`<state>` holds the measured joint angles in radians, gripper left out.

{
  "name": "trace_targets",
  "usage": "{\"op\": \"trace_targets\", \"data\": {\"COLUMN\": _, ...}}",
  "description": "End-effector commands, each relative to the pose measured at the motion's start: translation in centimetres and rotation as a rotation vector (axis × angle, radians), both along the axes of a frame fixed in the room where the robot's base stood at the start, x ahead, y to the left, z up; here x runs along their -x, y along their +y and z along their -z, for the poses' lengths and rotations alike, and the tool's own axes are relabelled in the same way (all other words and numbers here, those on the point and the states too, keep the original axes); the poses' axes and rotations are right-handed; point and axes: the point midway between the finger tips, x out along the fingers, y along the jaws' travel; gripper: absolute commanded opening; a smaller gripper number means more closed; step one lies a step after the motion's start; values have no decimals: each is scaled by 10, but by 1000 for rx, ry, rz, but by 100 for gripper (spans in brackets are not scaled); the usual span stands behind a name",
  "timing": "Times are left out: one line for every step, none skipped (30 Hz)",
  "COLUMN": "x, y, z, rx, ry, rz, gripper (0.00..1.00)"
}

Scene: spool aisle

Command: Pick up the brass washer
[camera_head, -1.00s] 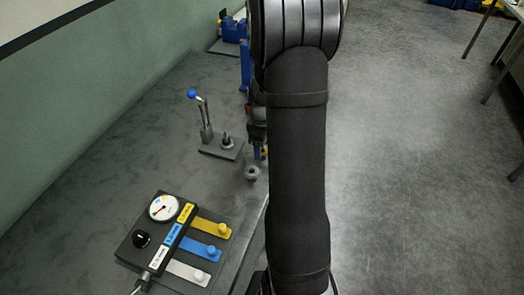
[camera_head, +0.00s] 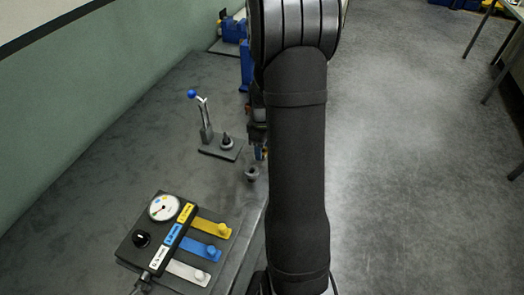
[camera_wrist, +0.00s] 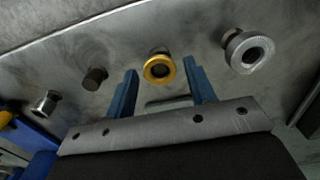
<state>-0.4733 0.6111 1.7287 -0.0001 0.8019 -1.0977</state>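The brass washer (camera_wrist: 159,68) is a gold-coloured ring with a dark centre, seen in the wrist view between and just beyond my two blue fingertips. My gripper (camera_wrist: 157,76) is open, with one finger on each side of the washer and a gap to both. I cannot tell whether the fingers are at the washer's height. In the head view my arm hides most of the gripper and I cannot make out the brass washer there.
In the wrist view a silver ring (camera_wrist: 249,52) lies to the right, with a dark peg (camera_wrist: 95,78) and a small silver part (camera_wrist: 46,102) to the left. The head view shows a lever stand (camera_head: 221,146) and a gauge panel (camera_head: 152,236) with coloured tabs.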

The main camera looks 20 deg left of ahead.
Motion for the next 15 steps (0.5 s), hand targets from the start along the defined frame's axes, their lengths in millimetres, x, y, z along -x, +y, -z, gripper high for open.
{"op": "trace_targets", "data": {"x": 0, "y": 0, "z": 0, "rx": 0, "ry": 0, "rz": 0, "gripper": 39}}
{"op": "trace_targets", "data": {"x": 0, "y": 0, "z": 0, "rx": 0, "ry": 0, "rz": 0, "gripper": 33}}
{"op": "trace_targets", "data": {"x": 0, "y": 0, "z": 0, "rx": 0, "ry": 0, "rz": 0, "gripper": 26}}
{"op": "trace_targets", "data": {"x": 0, "y": 0, "z": 0, "rx": 0, "ry": 0, "rz": 0, "gripper": 20}}
{"op": "trace_targets", "data": {"x": 0, "y": 0, "z": 0, "rx": 0, "ry": 0, "rz": 0, "gripper": 14}}
{"op": "trace_targets", "data": {"x": 0, "y": 0, "z": 0, "rx": 0, "ry": 0, "rz": 0, "gripper": 11}}
{"op": "trace_targets", "data": {"x": 0, "y": 0, "z": 0, "rx": 0, "ry": 0, "rz": 0, "gripper": 11}}
{"op": "trace_targets", "data": {"x": 0, "y": 0, "z": 0, "rx": 0, "ry": 0, "rz": 0, "gripper": 11}}
{"op": "trace_targets", "data": {"x": 0, "y": 0, "z": 0, "rx": 0, "ry": 0, "rz": 0, "gripper": 11}}
{"op": "trace_targets", "data": {"x": 0, "y": 0, "z": 0, "rx": 0, "ry": 0, "rz": 0, "gripper": 11}}
{"op": "trace_targets", "data": {"x": 0, "y": 0, "z": 0, "rx": 0, "ry": 0, "rz": 0, "gripper": 11}}
{"op": "trace_targets", "data": {"x": 0, "y": 0, "z": 0, "rx": 0, "ry": 0, "rz": 0, "gripper": 11}}
{"op": "trace_targets", "data": {"x": 0, "y": 0, "z": 0, "rx": 0, "ry": 0, "rz": 0, "gripper": 11}}
{"op": "trace_targets", "data": {"x": 0, "y": 0, "z": -1, "rx": 0, "ry": -1, "rz": 0, "gripper": 11}}
{"op": "trace_targets", "data": {"x": 0, "y": 0, "z": -2, "rx": 0, "ry": -1, "rz": 0, "gripper": 11}}
